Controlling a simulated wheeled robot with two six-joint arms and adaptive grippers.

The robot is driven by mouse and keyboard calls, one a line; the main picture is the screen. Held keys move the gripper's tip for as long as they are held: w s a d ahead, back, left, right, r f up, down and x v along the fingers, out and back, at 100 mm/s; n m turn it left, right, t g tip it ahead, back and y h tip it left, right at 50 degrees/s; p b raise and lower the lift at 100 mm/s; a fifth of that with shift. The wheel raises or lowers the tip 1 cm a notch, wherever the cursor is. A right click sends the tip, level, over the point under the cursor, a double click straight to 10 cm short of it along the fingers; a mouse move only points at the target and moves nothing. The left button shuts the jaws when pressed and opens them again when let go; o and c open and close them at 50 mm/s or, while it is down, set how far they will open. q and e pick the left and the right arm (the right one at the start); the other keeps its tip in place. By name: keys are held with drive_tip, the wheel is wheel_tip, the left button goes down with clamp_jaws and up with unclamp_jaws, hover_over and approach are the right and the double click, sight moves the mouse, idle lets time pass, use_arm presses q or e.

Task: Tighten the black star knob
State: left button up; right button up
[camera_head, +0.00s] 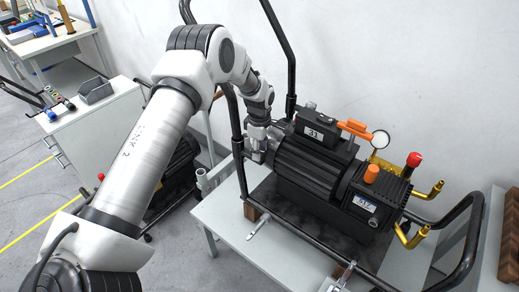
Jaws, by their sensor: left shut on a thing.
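My left arm comes in from the left, and my left gripper (260,142) is at the pump's left end, beside the frame's upright bar. Its fingers are shut on a small part there, at the place of the black star knob. The knob itself is hidden by the gripper and cannot be made out. My right gripper is not in view.
The frame's tall bars (291,65) rise close around my left gripper. The pump carries an orange handle (355,129), an orange cap (371,173), a red knob (413,160), a round gauge (381,139) and brass pipes (415,236). Metal clamps (259,228) sit on the table's front side (228,224).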

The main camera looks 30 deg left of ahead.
use_arm(q)
drive_tip(key=m, duration=0.3)
drive_tip(key=shift+b, duration=0.3)
drive_tip(key=o, duration=1.1)
drive_tip(key=shift+f, duration=0.1)
drive_tip(key=shift+o, duration=0.2)
wheel_tip(320, 180, up, 12)
drive_tip(key=shift+f, duration=0.1)
